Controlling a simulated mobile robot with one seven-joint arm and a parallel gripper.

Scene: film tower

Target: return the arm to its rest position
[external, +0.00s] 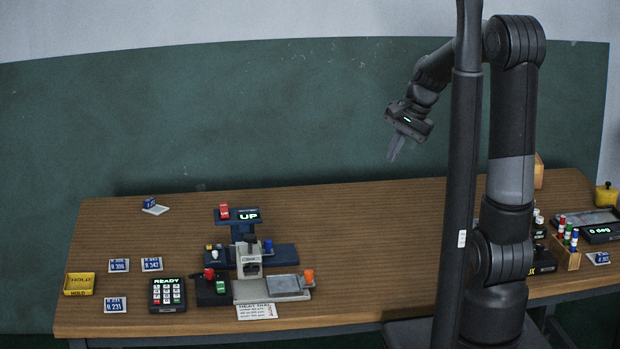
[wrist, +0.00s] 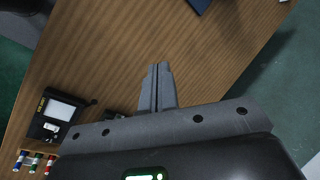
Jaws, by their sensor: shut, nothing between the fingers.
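My gripper (external: 394,154) hangs in the air above the back part of the table, to the right of the machine that reads UP, with its fingers pointing down. In the wrist view my gripper (wrist: 158,68) shows its two fingers pressed together with nothing between them. My arm is bent: it rises from the base at the right and folds over toward the left. Bare wooden table (external: 370,240) lies below the fingers, and none of the objects touches them.
The blue-grey machine (external: 248,252) stands left of centre. A keypad reading READY (external: 167,295), a yellow HOLD tray (external: 79,284) and several blue-labelled cards are at the left.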

